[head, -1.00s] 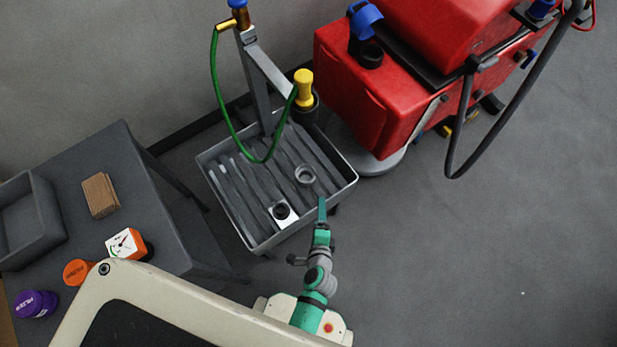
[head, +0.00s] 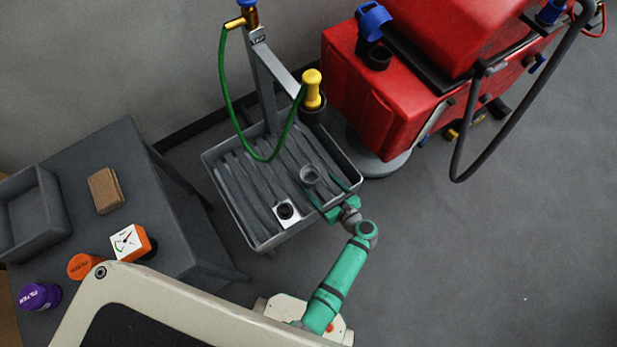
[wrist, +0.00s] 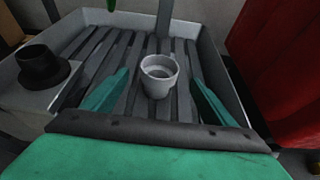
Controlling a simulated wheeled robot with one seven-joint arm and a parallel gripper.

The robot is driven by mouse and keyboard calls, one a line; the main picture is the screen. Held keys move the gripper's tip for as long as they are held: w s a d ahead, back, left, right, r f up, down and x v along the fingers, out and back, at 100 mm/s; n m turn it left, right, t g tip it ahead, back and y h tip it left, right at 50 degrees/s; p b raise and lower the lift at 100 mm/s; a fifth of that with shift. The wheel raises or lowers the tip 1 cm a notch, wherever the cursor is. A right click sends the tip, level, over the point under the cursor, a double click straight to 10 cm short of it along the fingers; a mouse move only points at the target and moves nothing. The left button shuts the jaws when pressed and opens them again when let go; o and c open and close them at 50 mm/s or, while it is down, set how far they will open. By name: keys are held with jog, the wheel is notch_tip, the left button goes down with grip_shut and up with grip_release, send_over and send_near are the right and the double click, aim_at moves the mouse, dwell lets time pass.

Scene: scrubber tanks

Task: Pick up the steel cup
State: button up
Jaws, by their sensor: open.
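The steel cup (head: 310,175) is a small grey open-topped cup standing upright on the slatted floor of the grey tray basin (head: 232,215). In the wrist view the cup (wrist: 159,76) is ahead of my gripper (wrist: 160,88), roughly centred between its two teal fingers. The fingers are spread wide and hold nothing, with gaps on both sides of the cup. In the head view my gripper (head: 322,207) is at the basin's near right edge, close to the cup, and is partly hidden by my wrist.
A white block with a black round fitting (head: 287,212) is left of the cup. A red machine (head: 375,100) stands right. A grey table (head: 150,200) is left.

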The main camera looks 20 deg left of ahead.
aim_at(305, 168)
jog(key=x, duration=0.9)
jog(key=shift+s+d+f, duration=0.1)
jog(key=shift+f, duration=0.1)
jog(key=c, duration=1.2)
jog(key=shift+r, duration=0.1)
jog(key=shift+r, duration=0.8)
jog(key=s+d+r, duration=0.5)
jog(key=s+r, duration=0.6)
jog(key=s, duration=0.2)
jog(key=w+d+m+t+h, duration=0.1)
jog(key=w+d+m+h, duration=0.2)
jog(key=w+d+f+m+t+h, duration=0.1)
jog(key=w+d+m+t+h, duration=0.1)
jog(key=w+d+m+h, duration=0.1)
jog(key=w+d+m+t+h, duration=0.2)
jog(key=w+d+m+h, duration=0.2)
jog(key=shift+w+d+f+h, duration=0.1)
jog(key=shift+w+f+h, duration=0.1)
jog(key=shift+h, duration=0.2)
